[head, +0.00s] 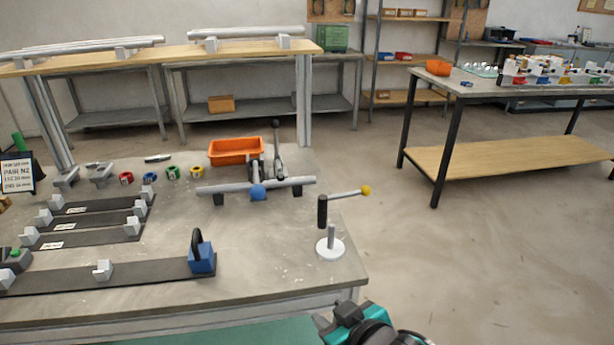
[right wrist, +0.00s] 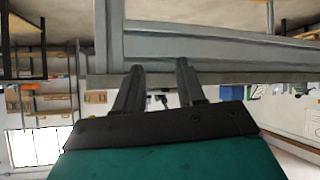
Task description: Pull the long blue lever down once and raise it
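A blue ball knob (head: 258,192) sits at the front of a clamp-like fixture on the workbench, in front of a grey horizontal tube (head: 215,188). An upright grey lever (head: 277,150) with a dark knob stands just behind it. No wholly blue long lever can be made out; how the blue knob joins the fixture is hard to tell. My right gripper (head: 325,322) is at the bottom of the head view, off the bench's front right corner and well away from the fixture. In the right wrist view its two fingers (right wrist: 160,66) are apart with nothing between them. My left gripper is not in view.
A post with a black grip and yellow-knobbed rod (head: 345,194) stands near the bench's right edge. A blue block with a black handle (head: 202,259) is at the front. An orange bin (head: 235,151) is behind the fixture. The bench edge (right wrist: 220,80) crosses the wrist view.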

